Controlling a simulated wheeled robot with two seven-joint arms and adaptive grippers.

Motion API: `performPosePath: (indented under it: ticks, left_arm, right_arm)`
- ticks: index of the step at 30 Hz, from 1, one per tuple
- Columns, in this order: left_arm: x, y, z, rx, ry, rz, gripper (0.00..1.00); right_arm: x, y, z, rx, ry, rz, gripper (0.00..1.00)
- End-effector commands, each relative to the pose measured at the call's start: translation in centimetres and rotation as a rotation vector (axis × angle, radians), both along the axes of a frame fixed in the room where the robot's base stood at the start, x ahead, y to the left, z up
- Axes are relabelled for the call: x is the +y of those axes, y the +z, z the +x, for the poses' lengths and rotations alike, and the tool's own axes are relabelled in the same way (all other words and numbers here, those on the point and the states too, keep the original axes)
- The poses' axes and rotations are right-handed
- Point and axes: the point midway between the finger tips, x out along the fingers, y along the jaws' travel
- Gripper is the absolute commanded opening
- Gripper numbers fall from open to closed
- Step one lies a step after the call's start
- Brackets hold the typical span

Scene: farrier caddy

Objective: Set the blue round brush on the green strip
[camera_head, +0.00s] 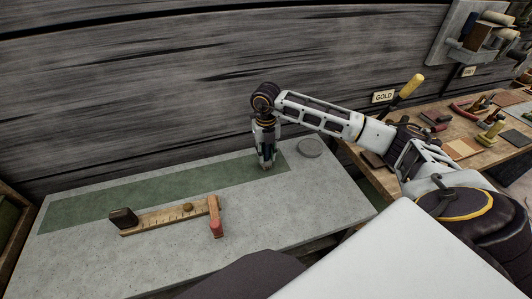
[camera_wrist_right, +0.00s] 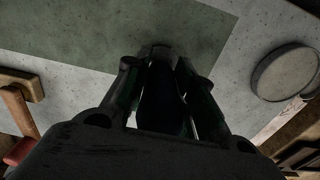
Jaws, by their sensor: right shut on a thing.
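The green strip (camera_head: 150,197) lies flat along the back of the grey slab; it also shows in the wrist view (camera_wrist_right: 105,32). My right gripper (camera_head: 267,166) points down at the right end of the strip. In the wrist view my right gripper (camera_wrist_right: 158,62) is shut on a dark thing (camera_wrist_right: 160,95), which appears to be the blue round brush. Its blue colour does not show, and the fingers hide most of it. I cannot tell whether it touches the strip. My left gripper is not in view.
A wooden rule-like piece (camera_head: 165,218) with a dark block and a red end lies in front of the strip. A round grey disc (camera_head: 310,148) lies right of my gripper. A wooden bench (camera_head: 465,140) with several tools stands at right. The strip's left part is clear.

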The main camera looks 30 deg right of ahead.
Motion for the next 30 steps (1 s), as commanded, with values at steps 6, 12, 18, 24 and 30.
performPosePath:
  ticks: [6, 12, 18, 24, 30]
  left_arm:
    - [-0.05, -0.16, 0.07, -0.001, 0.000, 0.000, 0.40]
    - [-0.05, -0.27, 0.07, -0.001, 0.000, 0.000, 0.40]
    - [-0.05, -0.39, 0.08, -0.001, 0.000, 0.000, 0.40]
    - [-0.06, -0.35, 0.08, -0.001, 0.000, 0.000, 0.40]
    - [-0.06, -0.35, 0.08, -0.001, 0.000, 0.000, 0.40]
  right_arm:
    - [0.01, -0.22, 0.01, 0.000, 0.000, 0.000, 0.00]
    - [0.01, -0.40, 0.01, 0.000, 0.000, 0.000, 0.00]
    - [0.01, -0.58, 0.01, 0.000, 0.000, 0.000, 0.00]
    - [0.01, -0.54, 0.01, 0.000, 0.000, 0.000, 0.51]
    - [0.00, -0.54, 0.00, 0.000, 0.000, 0.000, 0.51]
